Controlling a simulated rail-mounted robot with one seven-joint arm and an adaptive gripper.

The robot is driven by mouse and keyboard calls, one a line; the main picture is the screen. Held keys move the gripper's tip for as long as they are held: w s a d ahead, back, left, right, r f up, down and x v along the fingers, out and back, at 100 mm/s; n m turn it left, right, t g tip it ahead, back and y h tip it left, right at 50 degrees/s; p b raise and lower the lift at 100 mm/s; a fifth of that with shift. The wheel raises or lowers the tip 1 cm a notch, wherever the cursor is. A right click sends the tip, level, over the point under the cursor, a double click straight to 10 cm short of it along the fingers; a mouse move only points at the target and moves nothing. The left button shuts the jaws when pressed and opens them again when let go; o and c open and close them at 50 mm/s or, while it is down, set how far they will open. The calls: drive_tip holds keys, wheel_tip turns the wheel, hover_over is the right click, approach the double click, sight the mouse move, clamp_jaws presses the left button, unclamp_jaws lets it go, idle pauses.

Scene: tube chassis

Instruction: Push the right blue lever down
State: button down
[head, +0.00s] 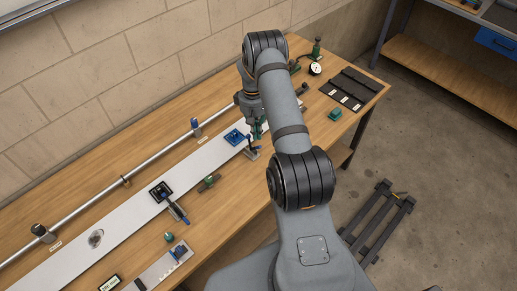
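A long pale plate (120,225) lies on the wooden bench. On it sits a black clamp (160,190) whose blue lever (180,214) points toward the bench's front edge. Further right is a blue block (235,137), and beside it a small toggle clamp (251,153) that seems to be the right blue lever's mount. Its lever is small and partly hidden by my gripper. My gripper (258,130) is low over the plate, just above this clamp. I cannot tell whether it touches the lever. The fingers are too small and partly covered to show their opening.
A metal tube (90,205) runs along the back of the bench. A green part (209,183) lies between the clamps. My arm covers the bench's middle right.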

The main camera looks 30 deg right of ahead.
sight(255, 148)
drive_tip(key=f+b, duration=0.1)
drive_tip(key=f, duration=0.3)
drive_tip(key=shift+s, duration=0.2)
drive_tip(key=shift+b, duration=0.3)
